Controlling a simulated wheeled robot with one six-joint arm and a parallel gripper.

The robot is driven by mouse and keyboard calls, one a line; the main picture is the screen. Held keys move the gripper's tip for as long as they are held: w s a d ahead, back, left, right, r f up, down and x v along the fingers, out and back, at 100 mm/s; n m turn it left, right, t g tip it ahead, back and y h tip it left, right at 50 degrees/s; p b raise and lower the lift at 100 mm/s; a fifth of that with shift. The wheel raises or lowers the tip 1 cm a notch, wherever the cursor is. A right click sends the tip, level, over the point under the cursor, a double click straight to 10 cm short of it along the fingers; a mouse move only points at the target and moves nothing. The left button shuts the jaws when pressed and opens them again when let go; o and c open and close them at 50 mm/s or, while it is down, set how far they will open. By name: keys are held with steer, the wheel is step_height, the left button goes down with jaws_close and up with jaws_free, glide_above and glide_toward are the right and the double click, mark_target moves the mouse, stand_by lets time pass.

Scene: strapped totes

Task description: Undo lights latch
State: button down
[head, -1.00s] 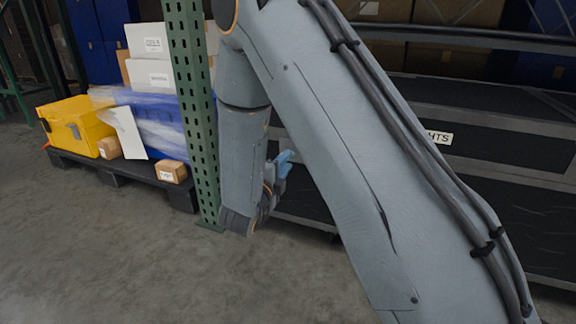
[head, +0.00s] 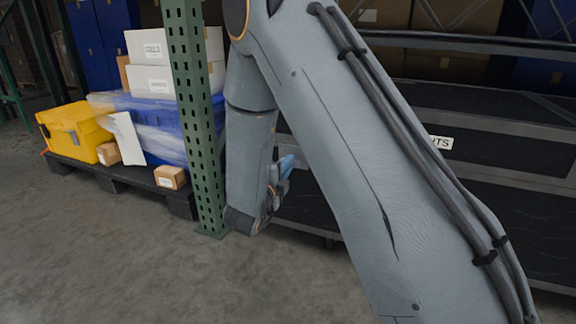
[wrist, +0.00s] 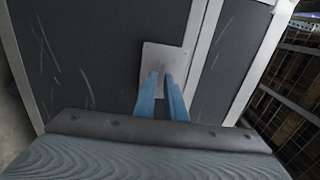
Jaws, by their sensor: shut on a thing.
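The lights case is black with pale metal edges; in the head view its side (head: 500,160) lies behind my arm, and a white label (head: 441,142) partly covered by the arm shows "TS". In the wrist view the latch's pale square plate (wrist: 150,55) is on the dark panel (wrist: 90,60), beside a metal edge strip. My gripper's blue fingers (wrist: 160,76) are at the plate, shut on the latch's grey handle, which shows only thinly between them. In the head view my gripper (head: 287,165) is mostly hidden behind my wrist.
A green perforated rack post (head: 192,120) stands just left of my arm. Left of it, a low dark pallet (head: 120,175) bears a yellow case (head: 72,128), a blue wrapped tote (head: 160,125) and boxes. Open concrete floor (head: 100,260) lies in front.

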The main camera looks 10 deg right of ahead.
steer(key=shift+s+f+n+p, duration=0.1)
steer(key=shift+n+p, duration=8.7)
steer(key=shift+p, duration=0.6)
steer(key=shift+f, duration=0.1)
steer(key=c, duration=1.9)
jaws_free()
steer(key=shift+c, duration=0.2)
